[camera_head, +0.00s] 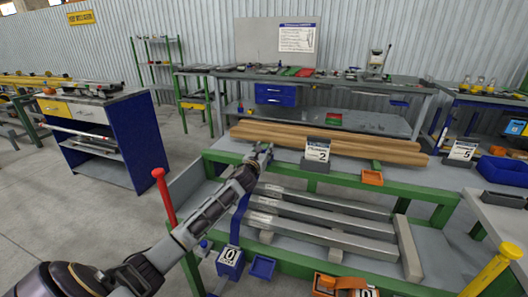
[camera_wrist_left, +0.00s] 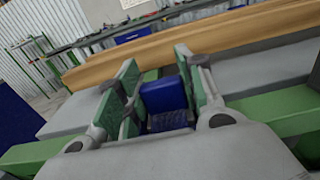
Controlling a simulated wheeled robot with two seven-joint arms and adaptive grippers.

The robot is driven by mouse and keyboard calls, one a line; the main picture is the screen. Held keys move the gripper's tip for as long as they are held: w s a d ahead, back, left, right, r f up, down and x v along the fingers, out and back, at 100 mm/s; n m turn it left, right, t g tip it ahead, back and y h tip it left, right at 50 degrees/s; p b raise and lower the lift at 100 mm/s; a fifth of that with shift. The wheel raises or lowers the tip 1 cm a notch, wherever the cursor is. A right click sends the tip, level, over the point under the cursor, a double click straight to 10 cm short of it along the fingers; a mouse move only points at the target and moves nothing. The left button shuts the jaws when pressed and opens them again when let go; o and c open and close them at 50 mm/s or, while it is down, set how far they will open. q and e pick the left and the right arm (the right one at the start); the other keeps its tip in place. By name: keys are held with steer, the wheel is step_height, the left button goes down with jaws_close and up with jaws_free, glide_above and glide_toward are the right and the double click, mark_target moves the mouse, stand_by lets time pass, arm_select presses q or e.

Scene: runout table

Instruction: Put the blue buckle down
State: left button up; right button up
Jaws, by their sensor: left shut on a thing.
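My left gripper (camera_head: 262,154) reaches in over the green-framed table, near the front end of the wooden beams. In the left wrist view its two green-padded fingers (camera_wrist_left: 158,92) are shut on the blue buckle (camera_wrist_left: 164,94), which sits between them. The buckle is a dark blue block with a ribbed or darker lower part (camera_wrist_left: 170,121). In the head view the buckle is hidden or too small to make out at the fingertips. Whether it touches the table below cannot be told. My right gripper is not in view.
Long wooden beams (camera_head: 330,143) lie behind the gripper, beside a sign marked 2 (camera_head: 317,152). A red post (camera_head: 164,197) and a blue upright strip (camera_head: 239,217) stand near my arm.

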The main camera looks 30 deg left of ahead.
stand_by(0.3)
arm_select(q)
steer(key=o, duration=1.1)
steer(key=shift+s, duration=0.1)
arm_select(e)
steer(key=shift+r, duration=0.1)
arm_select(q)
steer(key=shift+v, duration=0.85)
steer(key=p+v, duration=0.1)
steer(key=v, duration=0.9)
steer(key=shift+p, duration=0.35)
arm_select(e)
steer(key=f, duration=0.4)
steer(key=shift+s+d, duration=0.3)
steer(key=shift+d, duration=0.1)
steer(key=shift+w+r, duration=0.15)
